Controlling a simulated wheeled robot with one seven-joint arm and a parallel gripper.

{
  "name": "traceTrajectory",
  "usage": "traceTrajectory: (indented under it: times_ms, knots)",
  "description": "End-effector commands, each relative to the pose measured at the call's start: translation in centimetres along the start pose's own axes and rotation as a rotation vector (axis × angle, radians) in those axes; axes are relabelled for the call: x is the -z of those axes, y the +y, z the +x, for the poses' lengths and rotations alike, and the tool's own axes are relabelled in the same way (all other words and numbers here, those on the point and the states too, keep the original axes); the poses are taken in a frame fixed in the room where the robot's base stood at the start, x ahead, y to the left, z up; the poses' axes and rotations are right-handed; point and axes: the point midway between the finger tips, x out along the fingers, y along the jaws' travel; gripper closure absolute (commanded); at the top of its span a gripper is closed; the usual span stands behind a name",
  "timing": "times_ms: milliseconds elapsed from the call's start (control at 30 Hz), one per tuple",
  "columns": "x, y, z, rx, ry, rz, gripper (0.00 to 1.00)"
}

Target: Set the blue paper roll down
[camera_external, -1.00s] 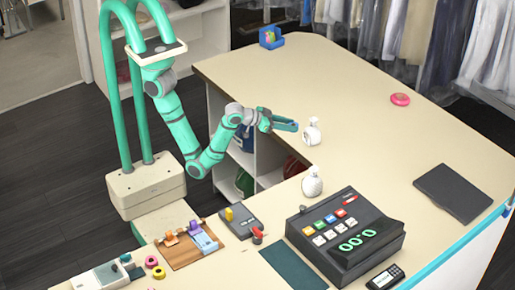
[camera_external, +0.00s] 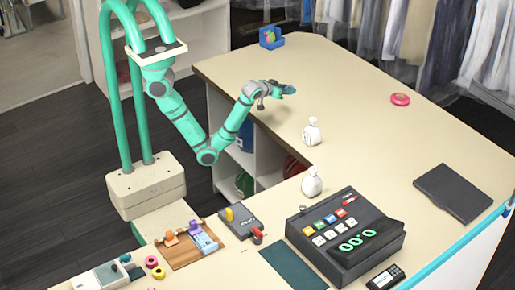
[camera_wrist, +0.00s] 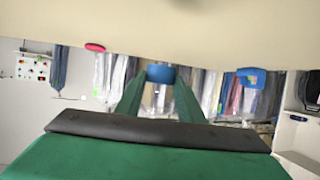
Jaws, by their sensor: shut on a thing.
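The blue paper roll (camera_wrist: 161,74) sits between the tips of my two green fingers in the wrist view. My gripper (camera_wrist: 160,84) is shut on it. In the external view my gripper (camera_external: 284,89) reaches out over the far left part of the counter, and the roll at its tip is too small to make out clearly. In the wrist view the pale counter surface fills the top of the picture, with the roll just under its edge. I cannot tell whether the roll touches the counter.
A blue box (camera_external: 271,37) stands at the counter's back left corner. A pink roll (camera_external: 400,99) lies to the right. The counter between the gripper and the pink roll is clear.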

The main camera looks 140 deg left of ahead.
Motion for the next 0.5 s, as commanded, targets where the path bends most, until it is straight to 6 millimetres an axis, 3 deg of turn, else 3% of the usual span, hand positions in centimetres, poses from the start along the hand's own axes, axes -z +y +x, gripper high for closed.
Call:
traceTrajectory:
  times_ms: [333, 500]
  knots:
    - [-0.6, 3.8, 7.1, 0.002, -0.002, 0.001, 0.87]
    - [-2.7, 5.0, 10.0, 0.001, -0.002, 0.003, 0.87]
